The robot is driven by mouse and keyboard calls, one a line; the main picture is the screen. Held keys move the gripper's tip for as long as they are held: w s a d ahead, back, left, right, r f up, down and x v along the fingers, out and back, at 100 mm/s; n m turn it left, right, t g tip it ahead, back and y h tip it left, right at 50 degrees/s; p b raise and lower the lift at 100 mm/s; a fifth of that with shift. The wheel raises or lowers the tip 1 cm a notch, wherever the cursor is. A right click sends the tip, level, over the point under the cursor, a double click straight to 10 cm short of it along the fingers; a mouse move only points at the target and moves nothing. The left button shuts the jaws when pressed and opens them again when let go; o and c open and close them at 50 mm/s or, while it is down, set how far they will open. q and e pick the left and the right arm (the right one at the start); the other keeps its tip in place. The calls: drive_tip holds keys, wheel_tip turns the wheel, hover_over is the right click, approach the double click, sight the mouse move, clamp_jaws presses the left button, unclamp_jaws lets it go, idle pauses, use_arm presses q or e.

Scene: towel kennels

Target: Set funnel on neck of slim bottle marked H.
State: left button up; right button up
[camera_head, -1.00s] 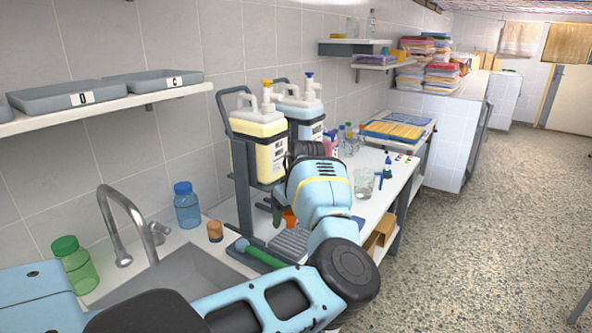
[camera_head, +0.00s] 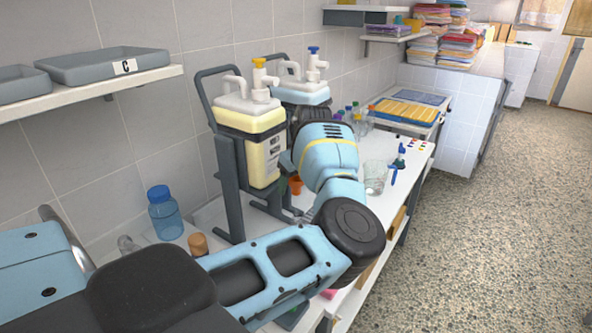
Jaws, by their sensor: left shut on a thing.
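My left gripper (camera_head: 307,117) is at the end of my blue arm, above the white counter beside the pump jugs. My own wrist hides its fingertips and most of what it is shut on. A small orange piece (camera_head: 295,185) shows below and left of the wrist; it may be the funnel, but I cannot tell whether it is held. Several small bottles with coloured caps (camera_head: 354,112) stand past the gripper, partly hidden. I can read no H on any. My right gripper is out of view.
A cream pump jug (camera_head: 262,150) on a dark stand and a blue one (camera_head: 305,92) are close left of the wrist. A clear beaker (camera_head: 375,178) stands right of it. A blue bottle (camera_head: 165,212) and a brown-topped one (camera_head: 198,244) are nearer. The floor at right is clear.

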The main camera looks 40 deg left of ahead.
use_arm(q)
drive_tip(key=shift+w+a+r, duration=0.1)
drive_tip(key=shift+w+a, duration=0.15)
drive_tip(key=shift+w, duration=0.05)
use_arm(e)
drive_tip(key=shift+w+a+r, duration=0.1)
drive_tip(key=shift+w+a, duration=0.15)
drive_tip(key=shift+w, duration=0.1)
use_arm(q)
drive_tip(key=shift+s+d, duration=0.15)
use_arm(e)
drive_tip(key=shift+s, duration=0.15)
use_arm(q)
drive_tip(key=b, duration=0.2)
hover_over(297, 209)
drive_tip(key=shift+d+x, duration=0.25)
drive_tip(key=shift+x, duration=1)
drive_tip(key=shift+d+x, duration=0.2)
drive_tip(key=shift+x, duration=1)
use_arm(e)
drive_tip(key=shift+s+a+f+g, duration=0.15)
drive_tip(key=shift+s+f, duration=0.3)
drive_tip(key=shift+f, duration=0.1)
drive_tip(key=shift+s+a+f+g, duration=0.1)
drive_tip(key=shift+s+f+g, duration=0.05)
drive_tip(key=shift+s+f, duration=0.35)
